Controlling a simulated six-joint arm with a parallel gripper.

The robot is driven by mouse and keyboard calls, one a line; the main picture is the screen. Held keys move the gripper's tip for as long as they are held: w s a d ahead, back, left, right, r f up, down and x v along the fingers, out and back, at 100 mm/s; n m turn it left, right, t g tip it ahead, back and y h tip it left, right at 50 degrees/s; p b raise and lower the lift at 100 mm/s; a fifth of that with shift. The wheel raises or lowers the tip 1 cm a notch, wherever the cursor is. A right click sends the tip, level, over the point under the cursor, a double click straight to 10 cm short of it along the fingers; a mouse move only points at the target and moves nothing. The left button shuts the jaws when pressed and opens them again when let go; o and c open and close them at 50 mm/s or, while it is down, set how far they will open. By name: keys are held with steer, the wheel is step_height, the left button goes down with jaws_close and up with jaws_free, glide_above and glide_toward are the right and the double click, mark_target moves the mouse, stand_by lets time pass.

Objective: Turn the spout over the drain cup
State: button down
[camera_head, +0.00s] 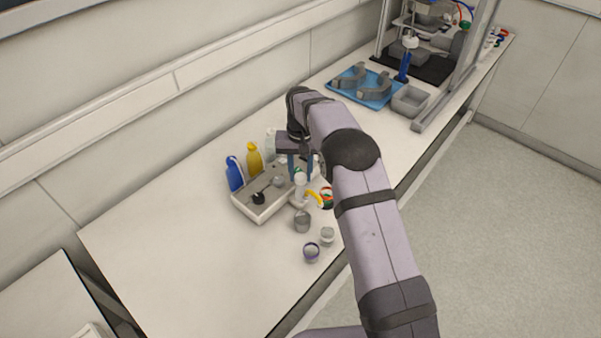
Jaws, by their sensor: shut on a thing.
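My gripper (300,177) points down over the right end of a pale tray-like base (263,208), its blue fingers closed around the top of a white upright fitting, which I take to be the spout (300,188). The arm hides part of it. Just in front of the base stands a grey cup (302,222), which may be the drain cup. I cannot tell exactly where the spout's outlet points.
Blue (234,174) and yellow (254,159) bottles stand behind the base. A small pale cup (327,236) and a purple-rimmed cup (311,253) stand near the front edge. A blue tray (342,85) and grey bin (410,101) lie further right. The bench's left part is clear.

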steer(key=m, duration=0.4)
steer(key=shift+w+r, duration=0.15)
steer(key=shift+r, duration=0.05)
steer(key=shift+m, duration=1.8)
steer(key=c, duration=1.6)
jaws_free()
steer(key=shift+c, duration=0.2)
steer(key=o, duration=0.3)
steer(key=shift+f, duration=0.1)
